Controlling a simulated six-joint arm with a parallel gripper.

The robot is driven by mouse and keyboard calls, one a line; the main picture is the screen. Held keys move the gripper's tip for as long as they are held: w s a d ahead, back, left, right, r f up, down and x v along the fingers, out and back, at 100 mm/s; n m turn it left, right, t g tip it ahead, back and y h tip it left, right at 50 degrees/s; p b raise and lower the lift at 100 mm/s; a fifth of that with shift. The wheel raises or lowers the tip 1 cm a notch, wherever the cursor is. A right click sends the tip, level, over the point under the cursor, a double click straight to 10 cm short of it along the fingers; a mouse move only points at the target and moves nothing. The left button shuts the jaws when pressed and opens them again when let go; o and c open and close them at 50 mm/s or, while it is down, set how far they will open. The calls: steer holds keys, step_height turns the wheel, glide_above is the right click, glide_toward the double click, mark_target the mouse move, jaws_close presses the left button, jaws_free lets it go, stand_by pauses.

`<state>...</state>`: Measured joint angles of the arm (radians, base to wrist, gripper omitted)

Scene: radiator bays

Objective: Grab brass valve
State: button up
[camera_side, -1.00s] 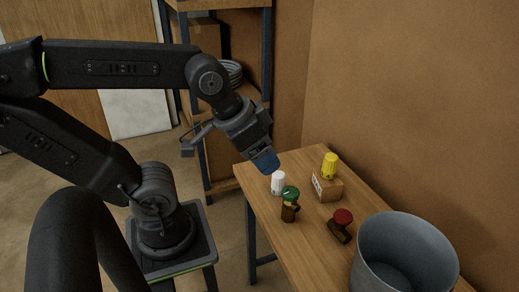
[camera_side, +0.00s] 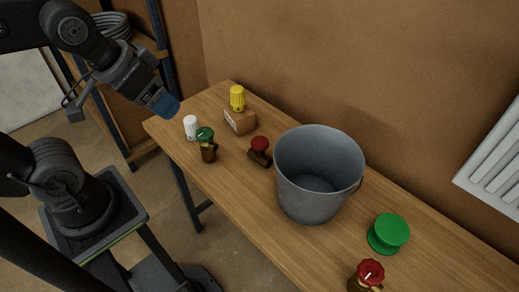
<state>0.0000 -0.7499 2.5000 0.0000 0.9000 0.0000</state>
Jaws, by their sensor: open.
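Several small valves with coloured caps stand or lie on the wooden table. A brown, brass-like valve with a green cap (camera_side: 207,150) stands upright near the table's left edge. A similar valve with a red cap (camera_side: 259,152) lies tilted beside the bucket. Another red-capped valve (camera_side: 368,276) with a brassy body is at the bottom, cut by the frame edge. My gripper (camera_side: 166,104), with blue fingertips, is open and empty. It hangs above the table's far-left end, up and left of the green-capped valve and apart from it.
A white knob (camera_side: 191,128) stands beside the green-capped valve. A yellow knob (camera_side: 237,98) stands on a small cardboard-coloured box (camera_side: 240,122). A grey bucket (camera_side: 305,206) takes up mid-table. A green spool (camera_side: 389,233) is right of it. A white radiator (camera_side: 496,165) hangs on the wall.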

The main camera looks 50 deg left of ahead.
stand_by(0.3)
steer(key=shift+c, duration=1.1)
steer(key=m+g, duration=0.6)
steer(key=m, duration=1.1)
glide_above(260, 151)
steer(key=w+a, duration=0.2)
step_height(260, 151, down, 14)
step_height(260, 151, down, 14)
steer(key=shift+s+d+f, duration=0.1)
steer(key=shift+s, duration=0.05)
